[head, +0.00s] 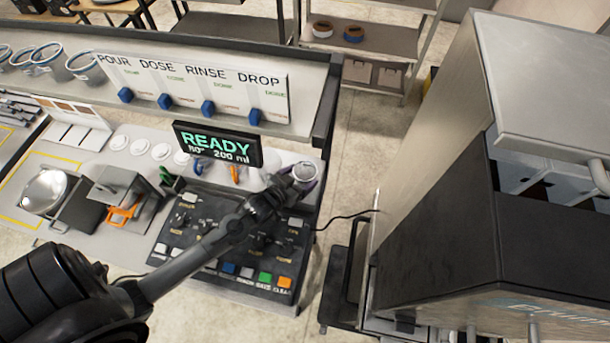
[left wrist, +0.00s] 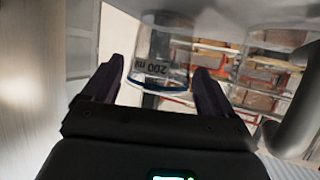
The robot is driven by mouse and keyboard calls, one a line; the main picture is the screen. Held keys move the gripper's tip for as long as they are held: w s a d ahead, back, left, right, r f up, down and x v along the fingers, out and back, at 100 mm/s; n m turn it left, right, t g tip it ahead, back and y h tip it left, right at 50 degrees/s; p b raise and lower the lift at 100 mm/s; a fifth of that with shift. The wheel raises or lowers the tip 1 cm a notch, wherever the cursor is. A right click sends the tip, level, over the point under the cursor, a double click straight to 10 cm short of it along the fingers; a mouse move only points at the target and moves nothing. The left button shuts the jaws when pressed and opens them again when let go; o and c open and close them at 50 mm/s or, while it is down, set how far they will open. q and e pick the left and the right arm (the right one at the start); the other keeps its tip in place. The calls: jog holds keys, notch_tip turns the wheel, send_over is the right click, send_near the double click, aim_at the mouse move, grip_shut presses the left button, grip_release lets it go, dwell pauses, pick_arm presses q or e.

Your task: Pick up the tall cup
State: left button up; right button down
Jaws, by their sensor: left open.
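A clear cup (left wrist: 163,60) with dark markings that look like an upside-down "200" and a blue rim shows in the left wrist view. It sits between and beyond the two dark fingers of my left gripper (left wrist: 160,88). The fingers are apart, and I cannot tell whether they touch the cup. In the head view my left gripper (head: 292,182) is at the right end of the counter, by the cup's pale round top (head: 304,172). The gripper and arm hide part of the cup there. My right gripper is not in view.
A READY display (head: 217,146) stands just left of the gripper. A black button panel (head: 185,215) lies under my left arm. A sign with blue levers (head: 195,87) stands behind. Several clear containers (head: 47,55) stand at the far left. A large grey cabinet (head: 440,180) is at right.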

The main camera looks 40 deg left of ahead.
aim_at(306, 167)
pick_arm(q)
jog(key=shift+x, duration=1.5)
jog(key=shift+r, duration=0.1)
jog(key=c, duration=0.7)
jog(key=shift+r, duration=0.5)
notch_tip(306, 167, up, 3)
jog(key=shift+d+r, duration=0.15)
jog(key=s+d+r+b, duration=0.2)
jog(key=d+r, duration=0.4)
jog(key=d, duration=0.4)
jog(key=shift+m+h, duration=0.3)
jog(key=shift+h, duration=0.1)
jog(key=s+r+p, duration=0.1)
jog(key=r+p, duration=0.2)
jog(key=s+r+p, duration=0.2)
jog(key=r+p, duration=0.1)
jog(key=p, duration=0.1)
jog(key=s+d+r+p, duration=0.1)
jog(key=r+p, duration=0.2)
jog(key=p, duration=0.1)
jog(key=shift+s+r, duration=0.25)
jog(key=shift+r, duration=0.05)
